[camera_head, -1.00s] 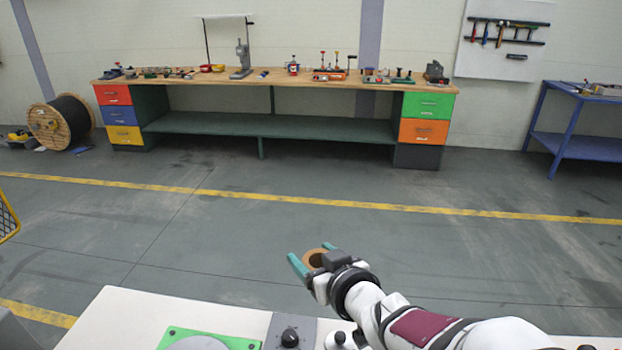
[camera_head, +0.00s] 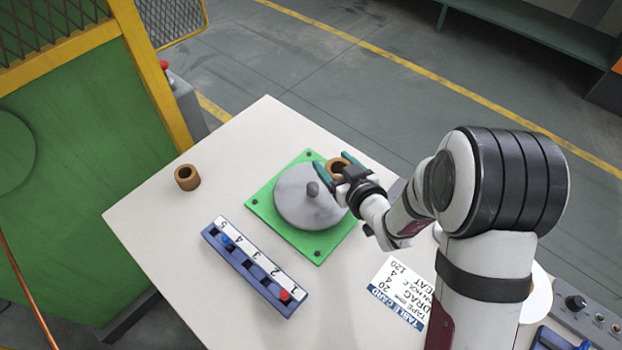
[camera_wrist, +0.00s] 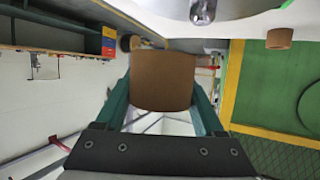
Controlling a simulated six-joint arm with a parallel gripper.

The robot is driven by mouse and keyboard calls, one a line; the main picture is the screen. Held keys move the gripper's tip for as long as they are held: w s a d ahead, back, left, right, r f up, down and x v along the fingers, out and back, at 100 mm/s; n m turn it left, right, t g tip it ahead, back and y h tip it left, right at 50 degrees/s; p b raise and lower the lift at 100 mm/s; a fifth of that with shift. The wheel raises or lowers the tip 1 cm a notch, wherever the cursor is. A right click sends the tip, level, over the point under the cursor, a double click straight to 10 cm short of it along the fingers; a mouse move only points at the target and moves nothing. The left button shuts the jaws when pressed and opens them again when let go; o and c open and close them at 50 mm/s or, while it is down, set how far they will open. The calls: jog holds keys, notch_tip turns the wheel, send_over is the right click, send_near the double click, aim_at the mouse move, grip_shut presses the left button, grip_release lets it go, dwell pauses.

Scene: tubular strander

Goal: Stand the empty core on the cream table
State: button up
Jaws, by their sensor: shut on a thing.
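My gripper (camera_head: 332,168) is shut on a brown hollow core (camera_head: 338,165), which also fills the middle of the wrist view (camera_wrist: 164,82) between the two teal fingers. In the head view the held core shows over the far right edge of the grey disc; I cannot tell its height. A similar brown core (camera_head: 187,177) stands upright on the cream table (camera_head: 160,222), near its far left edge, clear of my gripper. It also shows at the upper right of the wrist view (camera_wrist: 279,39).
A grey round disc (camera_head: 300,205) with a centre post sits on a green plate (camera_head: 318,246). A blue slotted block (camera_head: 252,268) with numbers lies in front. A printed card (camera_head: 402,292) lies to the right. Bare table surrounds the left core. A green machine (camera_head: 95,150) borders the left.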

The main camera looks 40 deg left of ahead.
send_over(309, 177)
jog(key=s+d, duration=0.2)
jog(key=f, duration=0.3)
jog(key=shift+w+a+f, duration=0.15)
jog(key=shift+a+f, duration=0.05)
jog(key=shift+f, duration=0.05)
notch_tip(309, 177, down, 3)
jog(key=shift+a+r, duration=0.1)
jog(key=shift+f, duration=0.4)
jog(key=shift+f, duration=0.2)
jog(key=o, duration=1.3)
jog(key=shift+o, duration=0.2)
jog(key=shift+v, duration=3.8)
